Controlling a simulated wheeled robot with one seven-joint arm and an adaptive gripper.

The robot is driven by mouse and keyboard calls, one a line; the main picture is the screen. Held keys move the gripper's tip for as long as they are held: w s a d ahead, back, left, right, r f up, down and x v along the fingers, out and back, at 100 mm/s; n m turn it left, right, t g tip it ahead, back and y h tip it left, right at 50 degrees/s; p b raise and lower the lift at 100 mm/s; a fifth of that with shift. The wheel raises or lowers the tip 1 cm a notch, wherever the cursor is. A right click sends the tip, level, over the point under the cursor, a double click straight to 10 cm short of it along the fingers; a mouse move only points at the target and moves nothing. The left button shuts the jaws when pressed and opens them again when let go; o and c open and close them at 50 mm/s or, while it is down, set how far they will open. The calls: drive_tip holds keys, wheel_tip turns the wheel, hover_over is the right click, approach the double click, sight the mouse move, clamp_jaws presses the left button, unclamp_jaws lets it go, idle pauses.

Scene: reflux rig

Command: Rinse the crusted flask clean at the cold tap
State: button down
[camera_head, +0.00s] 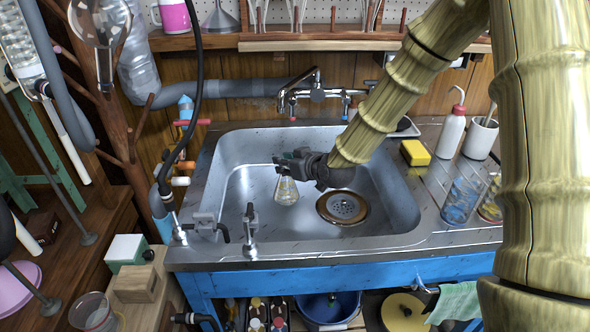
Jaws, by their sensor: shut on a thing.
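A small conical glass flask (286,191) hangs upright in the steel sink basin, left of the drain, with a yellowish tint at its bottom. My gripper (288,164) is shut on its neck, and the arm comes in from the upper right. The flask looks held above the basin floor; the exact gap cannot be told. A mixer tap (316,93) with a spout stands at the back of the sink, behind and above the flask. No water stream is visible from it.
The sink (235,160) has a round drain (342,207). Small taps (250,232) stand on its front left edge. A yellow sponge (415,153), a wash bottle (452,130) and glass beakers (461,200) stand on the right drainboard. A dark hose hangs at the left.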

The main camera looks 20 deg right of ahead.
drive_tip(key=shift+w+a+f, duration=0.15)
drive_tip(key=shift+w+a, duration=0.2)
drive_tip(key=shift+w, duration=0.05)
drive_tip(key=shift+f, duration=0.35)
drive_tip(key=shift+s+f, duration=0.1)
drive_tip(key=shift+f, duration=0.05)
drive_tip(key=c, duration=1.1)
unclamp_jaws()
drive_tip(key=shift+f, duration=0.1)
drive_tip(key=shift+c, duration=0.2)
drive_tip(key=v, duration=1.2)
